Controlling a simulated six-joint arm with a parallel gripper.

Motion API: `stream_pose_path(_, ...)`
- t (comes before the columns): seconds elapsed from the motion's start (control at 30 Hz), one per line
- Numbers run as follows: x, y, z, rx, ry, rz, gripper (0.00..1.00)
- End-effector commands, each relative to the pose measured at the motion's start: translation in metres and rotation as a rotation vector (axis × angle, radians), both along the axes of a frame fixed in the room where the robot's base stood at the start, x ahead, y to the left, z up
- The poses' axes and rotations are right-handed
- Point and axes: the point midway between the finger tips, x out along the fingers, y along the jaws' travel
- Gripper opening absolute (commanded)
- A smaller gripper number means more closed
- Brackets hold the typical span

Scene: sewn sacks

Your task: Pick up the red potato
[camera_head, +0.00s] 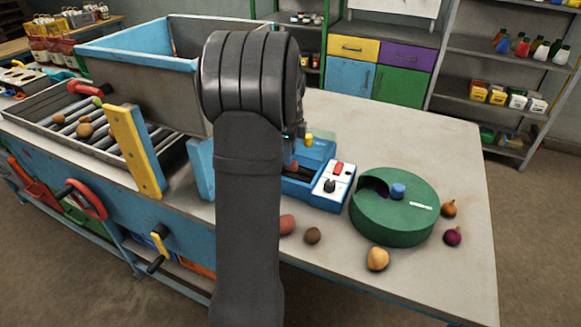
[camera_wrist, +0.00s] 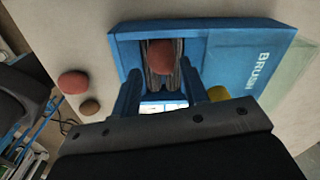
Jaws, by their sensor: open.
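One red potato (camera_wrist: 160,56) lies between the dark brushes in the slot of the blue BRUSH box (camera_wrist: 225,45). Another red potato (camera_wrist: 73,82) lies on the table outside the box; it also shows in the head view (camera_head: 287,224), partly behind my arm. My gripper (camera_wrist: 160,76) is open. Its two blue fingers point at the slot, one on each side of the potato there, and nothing is held. I cannot tell how far the fingertips are above that potato. In the head view my arm hides most of the gripper and part of the blue box (camera_head: 318,150).
A brown potato (camera_head: 312,236) lies beside the table potato. A green drum (camera_head: 395,215) stands to the right, with a yellowish onion (camera_head: 377,259), an orange onion (camera_head: 449,208) and a purple one (camera_head: 453,237) around it. A hopper (camera_head: 150,75) and roller tray are left. The back right tabletop is clear.

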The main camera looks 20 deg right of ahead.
Motion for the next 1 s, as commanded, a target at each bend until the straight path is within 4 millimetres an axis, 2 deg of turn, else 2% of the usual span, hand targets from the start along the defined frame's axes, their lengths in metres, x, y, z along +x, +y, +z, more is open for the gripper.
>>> stream_pose_path(0.03, -0.001, -0.001, -0.010, 0.002, 0.005, 0.000, 0.41)
stream_pose_path(0.2, 0.000, -0.001, -0.033, 0.002, 0.003, 0.000, 0.41)
stream_pose_path(0.5, 0.000, -0.001, -0.040, 0.001, 0.001, 0.000, 0.41)
stream_pose_path(0.53, 0.000, -0.001, -0.040, 0.001, 0.001, 0.000, 0.39)
stream_pose_path(0.67, 0.000, -0.001, -0.039, 0.001, 0.001, 0.000, 0.14)
stream_pose_path(0.77, 0.000, -0.001, -0.039, 0.001, 0.001, 0.000, 0.14)
stream_pose_path(0.8, 0.000, -0.001, -0.039, 0.000, 0.000, 0.000, 0.10)
stream_pose_path(1.0, 0.000, -0.001, -0.039, 0.000, 0.000, 0.000, 0.10)
